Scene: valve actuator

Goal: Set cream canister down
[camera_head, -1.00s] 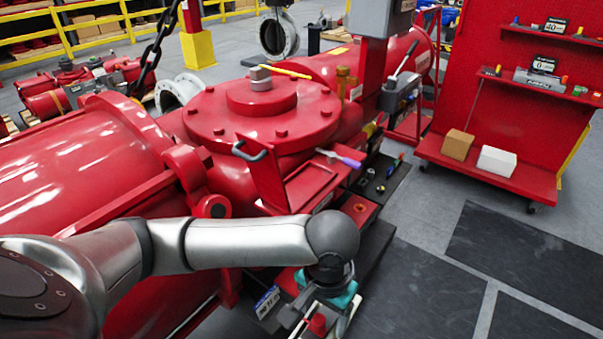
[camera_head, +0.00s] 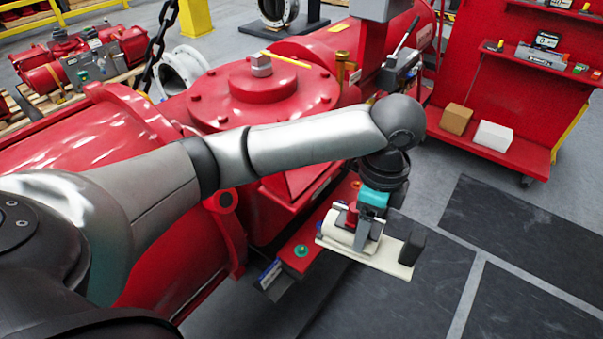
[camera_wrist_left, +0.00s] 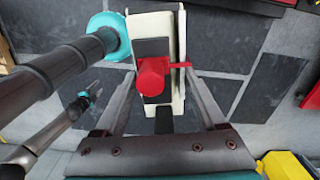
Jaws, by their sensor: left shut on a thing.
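The cream canister (camera_head: 341,236) hangs in my left gripper (camera_head: 360,226) in the head view, past the front edge of the red valve body and above the dark floor mats. It has a flat cream plate (camera_head: 388,262) with a black block at its right end. In the left wrist view the cream body (camera_wrist_left: 155,24) and a red round part (camera_wrist_left: 152,78) show between the fingers of my left gripper (camera_wrist_left: 163,85). The gripper is shut on the canister. Its underside is hidden.
A red ledge with a green knob (camera_head: 301,251) runs along the valve's front, just left of the canister. A red shelf cart (camera_head: 515,160) with a brown box (camera_head: 456,118) and a white box (camera_head: 494,135) stands at the right. The matted floor (camera_head: 515,225) between is clear.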

